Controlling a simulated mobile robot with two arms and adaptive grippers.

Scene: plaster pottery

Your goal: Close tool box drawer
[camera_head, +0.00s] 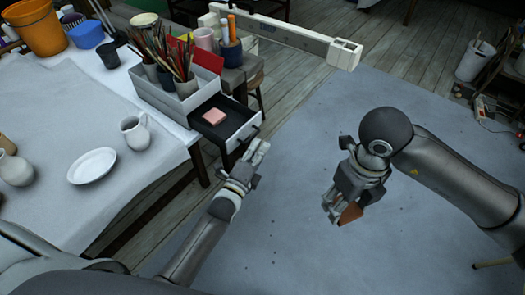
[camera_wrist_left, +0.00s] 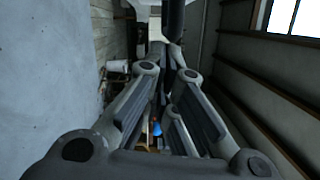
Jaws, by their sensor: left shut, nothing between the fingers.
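The grey tool box (camera_head: 165,92) stands at the right edge of the cloth-covered table. Its drawer (camera_head: 233,121) is pulled out toward the lower right, over the table's edge, with a pink block lying inside on a dark bottom. A small dark handle shows on the drawer front. My left gripper (camera_head: 262,148) is shut and empty, just right of and below the drawer front; I cannot tell whether it touches. In the left wrist view its fingers (camera_wrist_left: 165,105) are close together. My right gripper (camera_head: 338,208) hangs over the grey mat, an orange-brown piece (camera_head: 350,213) at its fingertips.
A white jug (camera_head: 134,132) and a white plate (camera_head: 92,166) are on the table. A long pale beam (camera_head: 285,35) lies behind.

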